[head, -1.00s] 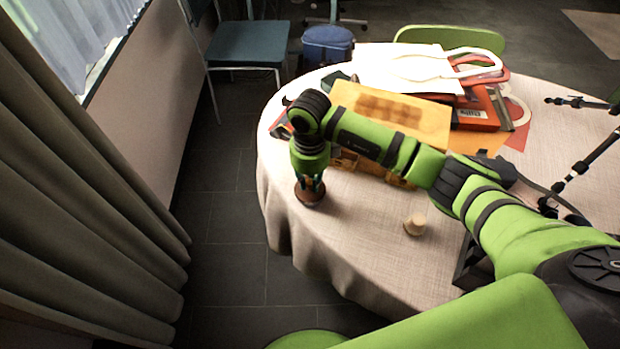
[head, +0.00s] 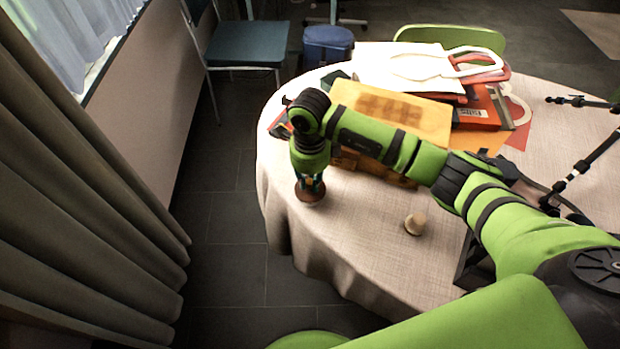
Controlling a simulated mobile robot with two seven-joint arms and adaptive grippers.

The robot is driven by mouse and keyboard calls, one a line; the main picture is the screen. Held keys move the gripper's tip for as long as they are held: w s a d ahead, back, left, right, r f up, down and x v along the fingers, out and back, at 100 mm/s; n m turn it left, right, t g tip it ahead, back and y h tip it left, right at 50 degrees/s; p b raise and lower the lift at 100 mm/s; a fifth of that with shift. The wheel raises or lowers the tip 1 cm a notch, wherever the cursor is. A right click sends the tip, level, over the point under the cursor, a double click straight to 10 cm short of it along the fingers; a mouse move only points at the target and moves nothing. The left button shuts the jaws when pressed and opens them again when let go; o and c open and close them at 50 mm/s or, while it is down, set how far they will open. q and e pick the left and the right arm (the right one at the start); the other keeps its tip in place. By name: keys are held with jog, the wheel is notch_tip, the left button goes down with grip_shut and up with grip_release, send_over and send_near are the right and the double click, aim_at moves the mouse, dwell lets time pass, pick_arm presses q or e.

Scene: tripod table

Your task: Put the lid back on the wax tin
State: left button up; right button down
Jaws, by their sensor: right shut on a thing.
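My right gripper (head: 310,186) points down at the left edge of the round table. Its teal fingers are shut on a small round reddish-brown piece (head: 309,199), which looks like the lid of the wax tin. The piece is low, at or just above the cloth; I cannot tell whether the tin is under it. No separate wax tin can be made out. My left gripper is not in view.
Behind my arm are a wooden box (head: 432,117), red boxes (head: 478,115) and a white bag (head: 400,66). A black tripod (head: 590,160) lies at the right.

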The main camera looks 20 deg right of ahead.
jog(key=c, duration=0.6)
grip_release()
jog(key=shift+r, duration=0.1)
jog(key=shift+r+p, duration=2.25)
jog(key=shift+r, duration=1.2)
grip_shut()
jog(key=shift+f, duration=0.25)
